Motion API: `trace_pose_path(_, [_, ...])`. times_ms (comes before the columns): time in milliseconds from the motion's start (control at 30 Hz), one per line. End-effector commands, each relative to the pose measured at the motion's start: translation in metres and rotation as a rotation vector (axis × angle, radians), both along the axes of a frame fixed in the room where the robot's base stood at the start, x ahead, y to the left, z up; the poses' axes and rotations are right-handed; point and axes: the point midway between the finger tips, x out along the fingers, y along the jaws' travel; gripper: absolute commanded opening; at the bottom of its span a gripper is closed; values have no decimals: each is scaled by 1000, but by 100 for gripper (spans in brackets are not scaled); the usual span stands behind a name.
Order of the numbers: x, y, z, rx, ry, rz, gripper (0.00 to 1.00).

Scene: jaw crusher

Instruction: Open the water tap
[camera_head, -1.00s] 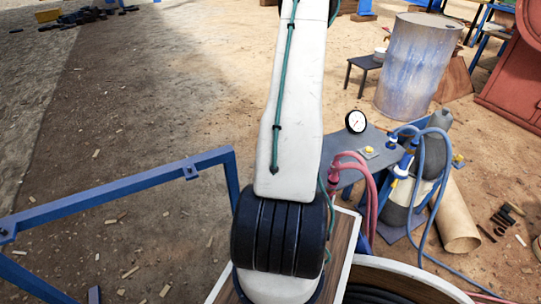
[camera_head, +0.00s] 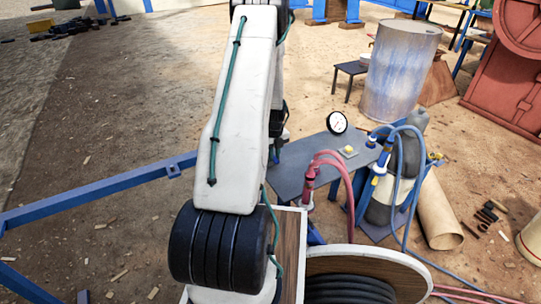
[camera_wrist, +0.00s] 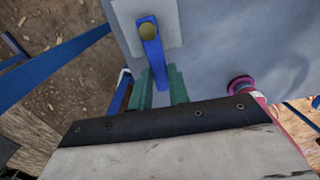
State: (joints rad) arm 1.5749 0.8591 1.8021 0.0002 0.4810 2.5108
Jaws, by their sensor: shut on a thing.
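The water tap (camera_wrist: 152,48) shows in the wrist view as a blue lever with a round brass cap at its top end. It sits on a pale square plate on the grey-blue panel. My gripper (camera_wrist: 161,76) has two green fingers, one on each side of the lever's lower end, and it is shut on the lever. The lever points down in the picture, slightly to the right. In the head view my arm hides the tap and most of the gripper at the panel's left end.
The grey panel (camera_head: 300,168) carries a gauge (camera_head: 337,122) and a yellow button (camera_head: 348,151). A blue rail (camera_head: 100,192) runs at left. A wood-sided box and cable reel stand in front.

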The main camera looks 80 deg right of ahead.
Motion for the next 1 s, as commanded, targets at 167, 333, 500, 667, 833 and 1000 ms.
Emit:
trace_pose_path(167, [-2,0,0,-1,1,-3,0])
trace_pose_path(333, [-1,0,0,-1,0,-1,40])
trace_pose_path(500, [1,1,0,-1,1,3,40])
trace_pose_path(667, [2,1,4,-1,0,4,40])
trace_pose_path(833, [1,0,28,-4,0,3,40])
trace_pose_path(1000, [0,0,57,-4,1,2,40])
